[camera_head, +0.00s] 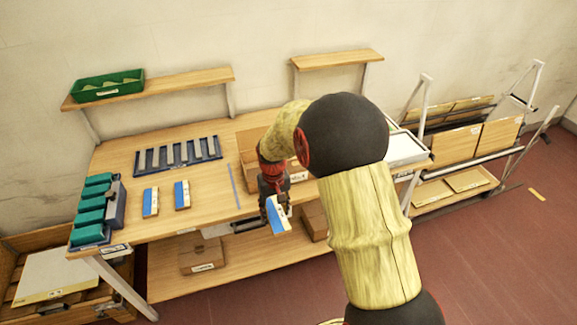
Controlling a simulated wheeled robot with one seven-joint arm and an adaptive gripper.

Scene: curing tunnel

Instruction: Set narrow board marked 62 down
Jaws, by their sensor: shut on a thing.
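My gripper (274,199) is shut on a narrow blue-and-white board (278,217), which hangs tilted below the fingers. The board is at the front edge of the wooden workbench (215,216), and I cannot tell its height over it. Its marking is too small to read. Two similar narrow boards with blue and white faces, a left one (150,202) and a right one (182,195), lie apart on the bench, to the left of my gripper. My arm hides part of the bench's right side.
A dark slotted rack (178,157) stands behind the two boards. A holder with teal blocks (96,210) is at the left end. A blue strip (234,186) lies mid-bench. An open cardboard box (247,160) sits behind my gripper. A white tray (405,148) is at the right.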

